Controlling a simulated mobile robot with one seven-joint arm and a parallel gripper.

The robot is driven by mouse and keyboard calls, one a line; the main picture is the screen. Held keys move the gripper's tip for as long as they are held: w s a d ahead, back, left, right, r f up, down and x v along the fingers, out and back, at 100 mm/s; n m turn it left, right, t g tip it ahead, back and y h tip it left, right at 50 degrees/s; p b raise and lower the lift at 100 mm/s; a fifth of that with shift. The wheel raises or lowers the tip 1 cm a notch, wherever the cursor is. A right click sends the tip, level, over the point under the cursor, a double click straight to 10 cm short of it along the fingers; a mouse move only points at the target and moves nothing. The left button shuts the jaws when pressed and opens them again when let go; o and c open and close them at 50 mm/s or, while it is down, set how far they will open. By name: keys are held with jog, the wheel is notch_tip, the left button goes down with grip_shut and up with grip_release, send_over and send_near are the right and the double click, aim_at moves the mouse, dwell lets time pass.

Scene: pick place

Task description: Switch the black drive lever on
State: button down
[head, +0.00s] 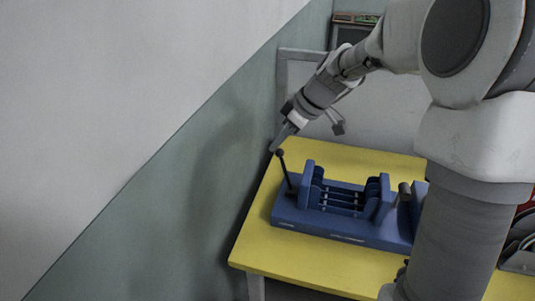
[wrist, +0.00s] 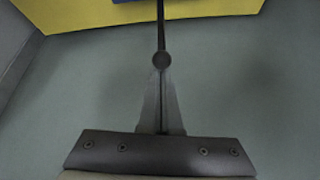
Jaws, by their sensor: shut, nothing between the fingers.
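The black drive lever (head: 286,172) stands at the left end of a blue machine (head: 345,236) on a yellow table, leaning slightly left in the head view. Its round knob is at its top. My gripper (head: 275,149) is shut and empty, with its tips right beside the knob. In the wrist view the lever (wrist: 161,28) runs down from the top, its knob (wrist: 161,60) just at the tips of my shut fingers (wrist: 161,72). I cannot tell whether they touch.
The yellow table (head: 375,153) has bare room behind the machine. A grey-green wall (head: 190,190) is close on the left. A second, thicker dark handle (head: 404,190) stands at the machine's right, near my arm. A dark crate (head: 520,245) is at the right edge.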

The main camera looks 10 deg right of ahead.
jog(key=shift+s+d+r+t+y+b, duration=0.15)
jog(key=shift+s+d+y+b, duration=0.25)
jog(key=shift+d+b, duration=0.55)
jog(key=shift+s+d+t+y+b, duration=0.3)
jog(key=shift+d+y+b, duration=0.15)
jog(key=shift+d+b, duration=0.5)
jog(key=shift+s+d+r+t+y+b, duration=0.15)
jog(key=shift+s+d+y+b, duration=0.25)
jog(key=shift+d+b, duration=0.55)
jog(key=shift+a+f, duration=0.1)
jog(key=shift+a, duration=0.05)
